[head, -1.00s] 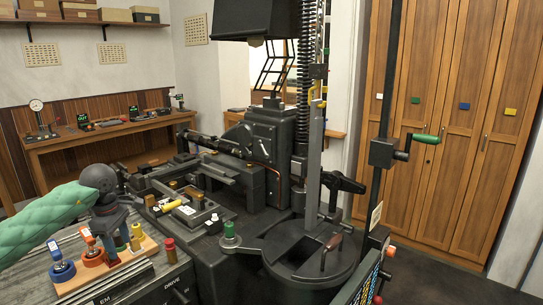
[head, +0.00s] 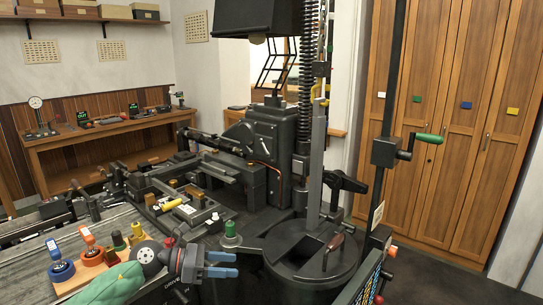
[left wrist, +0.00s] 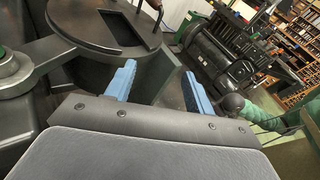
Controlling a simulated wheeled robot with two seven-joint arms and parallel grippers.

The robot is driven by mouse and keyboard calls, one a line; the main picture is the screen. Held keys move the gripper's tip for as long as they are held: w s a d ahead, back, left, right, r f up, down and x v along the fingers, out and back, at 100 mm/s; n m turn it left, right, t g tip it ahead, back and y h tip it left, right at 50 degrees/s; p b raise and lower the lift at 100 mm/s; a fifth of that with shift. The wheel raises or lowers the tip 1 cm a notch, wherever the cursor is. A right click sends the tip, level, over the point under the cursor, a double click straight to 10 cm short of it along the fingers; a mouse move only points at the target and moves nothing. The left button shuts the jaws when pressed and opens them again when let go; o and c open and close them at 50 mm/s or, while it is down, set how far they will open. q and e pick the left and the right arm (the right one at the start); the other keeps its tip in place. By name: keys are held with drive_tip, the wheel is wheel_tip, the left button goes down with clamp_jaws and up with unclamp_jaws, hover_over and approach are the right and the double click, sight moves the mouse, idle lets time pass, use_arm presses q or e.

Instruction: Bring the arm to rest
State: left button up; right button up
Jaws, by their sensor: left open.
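My left arm in its green sleeve comes in from the bottom left of the head view. My left gripper (head: 222,265) is at the lower middle, in front of the machine, with its blue fingers pointing right. It is open, and nothing shows between its fingers. In the left wrist view the two blue fingers (left wrist: 157,88) stand well apart, with a dark machine surface behind them. The round dark pot (head: 290,270) lies to the right of the gripper, apart from it in the head view. My right gripper is not in view.
A wooden block (head: 90,280) with blue, orange and yellow-topped items stands left of the gripper. A green-knobbed post (head: 231,236) rises close behind the gripper. A dark column with a green-handled crank (head: 428,138) stands at the right. Open floor (head: 440,275) shows at the lower right.

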use_arm(q)
wheel_tip(320, 180, up, 3)
drive_tip(key=s+d+n+t+h, duration=0.1)
drive_tip(key=d+n+t+h, duration=0.25)
drive_tip(key=n+t, duration=0.35)
drive_tip(key=s+a+f+n+t+y, duration=0.2)
drive_tip(key=s+a+f+n+y, duration=0.6)
drive_tip(key=n, duration=1)
drive_tip(key=s+a+f+n+t+y, duration=0.1)
drive_tip(key=a+f+n+t+y, duration=0.35)
drive_tip(key=f+n+y, duration=1)
drive_tip(key=s+f+n+g+h, duration=0.1)
drive_tip(key=s+f+n+g, duration=0.25)
drive_tip(key=s, duration=0.45)
drive_tip(key=s+f+n+g+h, duration=0.2)
drive_tip(key=s+f+g, duration=0.1)
drive_tip(key=s+g, duration=0.3)
drive_tip(key=s+f+n+g+h, duration=0.1)
drive_tip(key=s+f+n+g, duration=0.2)
drive_tip(key=s, duration=0.6)
drive_tip(key=s+d+f+g, duration=0.2)
drive_tip(key=d+f, duration=0.3)
drive_tip(key=f, duration=0.3)
drive_tip(key=shift+f+h, duration=0.35)
drive_tip(key=shift+h, duration=0.05)
